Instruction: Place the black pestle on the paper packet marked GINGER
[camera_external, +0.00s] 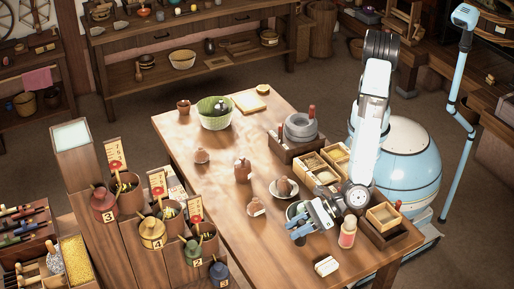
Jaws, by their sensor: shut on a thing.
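My gripper (300,232) has light blue fingers and hangs low over the front right part of the wooden table, beside a grey-green bowl (292,211). It is shut on a small dark thing, which looks like the black pestle (299,240); the fingers hide most of it. A small white packet (327,267) with a dark band lies near the table's front edge, to the right of and nearer than the gripper. Its marking is too small to read, so I cannot tell whether it says GINGER.
A bottle with a pink label (347,234) stands right of my gripper. A saucer with a brown pot (284,188) and a brown piece (256,207) are close by. Open wooden boxes (383,216) line the right side. The table's left middle (205,190) is clear.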

